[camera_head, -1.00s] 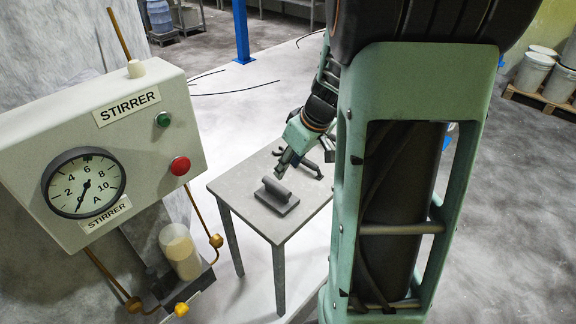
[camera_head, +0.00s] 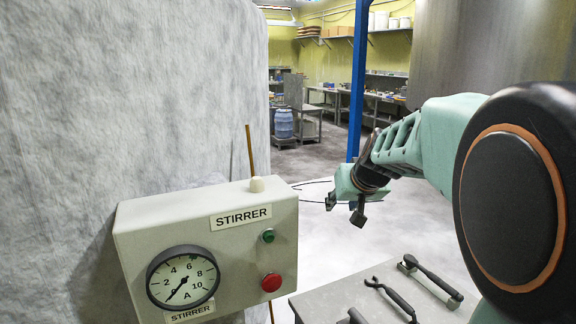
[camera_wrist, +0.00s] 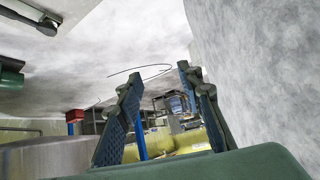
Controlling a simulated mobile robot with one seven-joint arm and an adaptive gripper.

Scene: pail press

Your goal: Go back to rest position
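My gripper (camera_head: 344,210) is raised in the head view, above and beyond the small grey table (camera_head: 330,297). Nothing is held in it. In the wrist view my gripper (camera_wrist: 158,85) shows its two dark blue-grey fingers well apart with an empty gap between them. My arm reaches in from the right of the head view and covers part of the table.
A stirrer box (camera_head: 212,240) with a dial (camera_head: 183,279), green button (camera_head: 268,236) and red button (camera_head: 271,283) stands at left by a grey wall. Dark-handled tools (camera_head: 395,299) lie on the table. A blue post (camera_head: 359,80) and blue barrel (camera_head: 284,123) stand behind.

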